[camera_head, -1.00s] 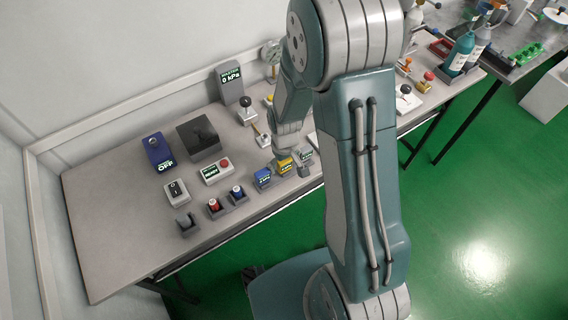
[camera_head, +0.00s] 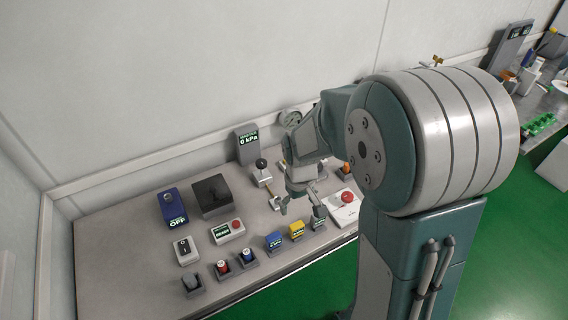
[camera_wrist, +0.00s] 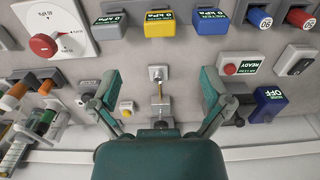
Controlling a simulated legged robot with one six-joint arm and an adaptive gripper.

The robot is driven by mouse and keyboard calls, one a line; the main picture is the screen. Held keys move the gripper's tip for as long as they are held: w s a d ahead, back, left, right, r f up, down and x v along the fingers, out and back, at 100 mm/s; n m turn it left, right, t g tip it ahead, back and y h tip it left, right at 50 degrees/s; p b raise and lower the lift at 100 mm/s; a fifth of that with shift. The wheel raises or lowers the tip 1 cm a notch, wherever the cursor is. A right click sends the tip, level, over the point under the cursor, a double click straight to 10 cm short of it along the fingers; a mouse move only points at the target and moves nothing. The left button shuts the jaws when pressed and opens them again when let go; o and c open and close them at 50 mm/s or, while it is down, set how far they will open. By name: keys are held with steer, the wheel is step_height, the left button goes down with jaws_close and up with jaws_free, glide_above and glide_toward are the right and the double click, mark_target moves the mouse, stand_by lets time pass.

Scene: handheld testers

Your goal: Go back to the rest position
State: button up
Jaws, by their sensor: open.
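My gripper (camera_head: 297,197) hangs over the bench behind the row of handheld testers in the head view. In the wrist view my gripper (camera_wrist: 161,76) has its two fingers wide apart with nothing held between them. A blue tester (camera_head: 273,241), a yellow tester (camera_head: 296,230) and a grey tester (camera_head: 318,218) stand in a row near the front edge. In the wrist view the blue tester (camera_wrist: 212,22), yellow tester (camera_wrist: 160,23) and grey tester (camera_wrist: 110,27) line the top, apart from the fingers. A small metal toggle lever (camera_wrist: 160,90) shows between the fingers.
A grey kPa display (camera_head: 247,143), a black-knobbed lever (camera_head: 261,170), a blue OFF box (camera_head: 172,207) and a red-knobbed dial plate (camera_head: 345,208) stand around the gripper. The wall (camera_head: 150,80) is close behind. The bench's left front (camera_head: 115,270) is bare.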

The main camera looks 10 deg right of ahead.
steer(key=shift+r, duration=0.1)
steer(key=s+r+m+t, duration=0.3)
steer(key=s+r+t, duration=0.2)
steer(key=s+r, duration=1)
step_height(320, 180, up, 4)
steer(key=shift+s+d+f+t, duration=0.1)
steer(key=shift+s+d+t, duration=0.05)
steer(key=shift+d+t, duration=0.15)
